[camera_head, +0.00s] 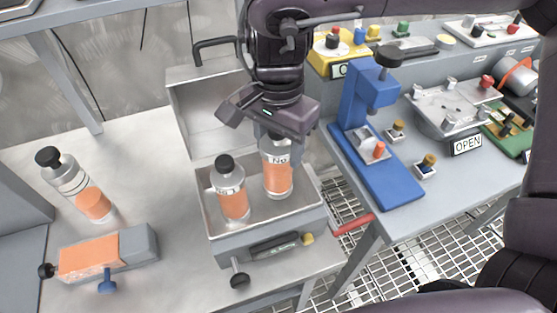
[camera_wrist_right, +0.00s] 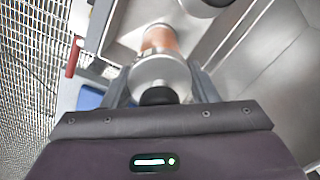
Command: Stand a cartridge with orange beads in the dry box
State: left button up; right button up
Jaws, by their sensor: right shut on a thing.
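The dry box (camera_head: 222,250) is a grey open case on the left table, its lid (camera_head: 208,125) tipped back. My right gripper (camera_head: 279,143) is above its right half, shut on a clear cartridge with orange beads (camera_head: 278,178). That cartridge is upright inside the box walls; I cannot tell whether its base touches the floor. In the right wrist view its black cap (camera_wrist_right: 158,96) is between the fingers. A second orange-bead cartridge (camera_head: 233,202) with a black cap stands in the left half, beside the held one. My left gripper is not in view.
Floor grating (camera_head: 350,265) shows between.

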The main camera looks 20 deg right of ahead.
notch_tip(320, 180, down, 4)
jog(key=shift+f, duration=0.1)
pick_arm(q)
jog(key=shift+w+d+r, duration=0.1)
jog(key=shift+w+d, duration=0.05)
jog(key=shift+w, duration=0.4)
pick_arm(e)
jog(key=shift+f, duration=0.15)
jog(key=o, duration=1.6)
